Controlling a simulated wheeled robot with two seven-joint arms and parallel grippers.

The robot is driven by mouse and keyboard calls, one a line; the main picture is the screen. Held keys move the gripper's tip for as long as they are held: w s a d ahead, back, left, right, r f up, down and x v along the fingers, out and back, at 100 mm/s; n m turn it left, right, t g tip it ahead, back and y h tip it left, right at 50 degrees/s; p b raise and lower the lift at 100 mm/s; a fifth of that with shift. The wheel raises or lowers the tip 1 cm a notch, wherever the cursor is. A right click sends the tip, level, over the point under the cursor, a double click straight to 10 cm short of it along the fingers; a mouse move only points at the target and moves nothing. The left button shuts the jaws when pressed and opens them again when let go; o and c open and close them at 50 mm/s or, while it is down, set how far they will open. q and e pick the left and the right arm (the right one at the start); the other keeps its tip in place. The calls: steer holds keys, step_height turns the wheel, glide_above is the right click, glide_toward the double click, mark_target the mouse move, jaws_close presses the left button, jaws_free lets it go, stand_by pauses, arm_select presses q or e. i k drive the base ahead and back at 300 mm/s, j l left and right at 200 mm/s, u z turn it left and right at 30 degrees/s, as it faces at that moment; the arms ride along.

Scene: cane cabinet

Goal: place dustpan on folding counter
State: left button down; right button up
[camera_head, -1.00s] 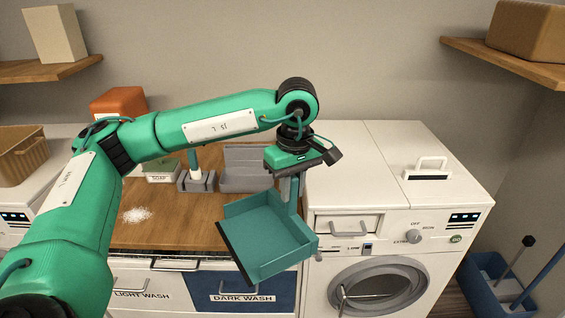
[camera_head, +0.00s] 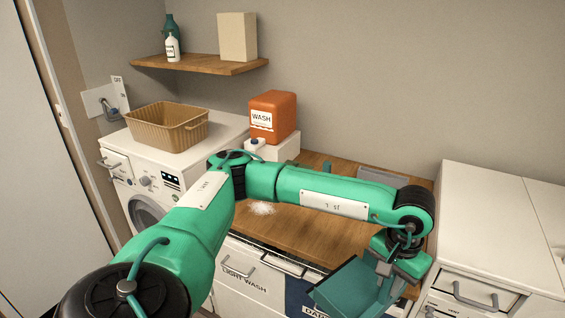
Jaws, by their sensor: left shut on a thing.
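A teal dustpan (camera_head: 349,291) shows at the lower right of the head view, in front of the wooden counter (camera_head: 318,232). My left gripper (camera_head: 385,269) is shut on its upright handle and holds it up, with the pan below and to the left of the gripper. I cannot tell whether the pan touches the counter's front edge. My right gripper is not in view.
White powder (camera_head: 262,208) lies on the counter. An orange WASH container (camera_head: 274,131) stands at the back. A washer with a tan basket (camera_head: 166,135) is at left; a white machine (camera_head: 471,220) is at right. A wall shelf (camera_head: 201,65) hangs above.

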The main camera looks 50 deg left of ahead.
mark_target(305, 222)
steer(key=i+u, duration=0.3)
steer(key=u, duration=0.15)
steer(key=i+l+u, duration=0.1)
steer(key=i+u, duration=0.2)
steer(key=u, duration=0.15)
steer(key=i+l+u, duration=0.2)
steer(key=u, duration=0.25)
steer(key=i+l, duration=0.55)
steer(key=l+u, duration=0.05)
